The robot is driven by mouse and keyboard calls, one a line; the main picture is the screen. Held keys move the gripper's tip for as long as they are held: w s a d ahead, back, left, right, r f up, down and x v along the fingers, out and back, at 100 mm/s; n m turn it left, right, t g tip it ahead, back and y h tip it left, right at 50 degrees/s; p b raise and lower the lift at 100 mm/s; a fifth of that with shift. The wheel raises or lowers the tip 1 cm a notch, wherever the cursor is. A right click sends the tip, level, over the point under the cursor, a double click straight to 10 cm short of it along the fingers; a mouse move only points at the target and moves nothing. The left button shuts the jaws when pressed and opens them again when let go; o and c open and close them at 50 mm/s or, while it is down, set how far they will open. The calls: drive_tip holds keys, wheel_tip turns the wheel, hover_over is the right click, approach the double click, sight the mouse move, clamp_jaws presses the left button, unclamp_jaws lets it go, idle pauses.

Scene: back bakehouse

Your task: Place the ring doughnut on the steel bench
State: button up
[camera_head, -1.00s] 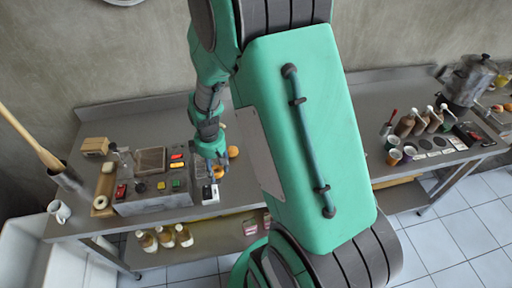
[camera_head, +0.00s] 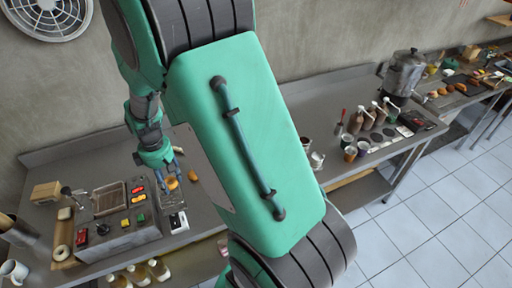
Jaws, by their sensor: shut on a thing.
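My gripper (camera_head: 168,171) is over the left part of the steel bench (camera_head: 72,164), pointing down. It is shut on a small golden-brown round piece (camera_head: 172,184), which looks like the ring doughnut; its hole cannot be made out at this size. The piece is at the fingertips, and I cannot tell whether it touches the bench. A second small orange-brown piece (camera_head: 193,175) lies on the bench just to the right of the gripper. My large green arm link hides the middle of the bench.
A grey control box (camera_head: 124,236) with coloured buttons stands left of the gripper, with a small black-and-white device (camera_head: 178,221) beside it. Pump bottles (camera_head: 356,121), cups (camera_head: 350,153) and a steel pot (camera_head: 403,72) stand at the right. Bare bench lies behind the box.

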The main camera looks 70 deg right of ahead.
drive_tip(key=w+d+f+p, duration=0.1)
drive_tip(key=w+d+p, duration=0.15)
drive_tip(key=w, duration=1.25)
drive_tip(key=w+d+p, duration=0.2)
drive_tip(key=w+p, duration=0.1)
drive_tip(key=w, duration=1.2)
drive_tip(key=shift+n, duration=0.3)
wheel_tip(320, 180, down, 11)
drive_tip(key=shift+s+d+r, duration=0.1)
drive_tip(key=shift+s, duration=0.05)
drive_tip(key=p, duration=0.2)
hover_over(118, 162)
drive_tip(key=shift+f, duration=0.8)
drive_tip(key=shift+f, duration=1.75)
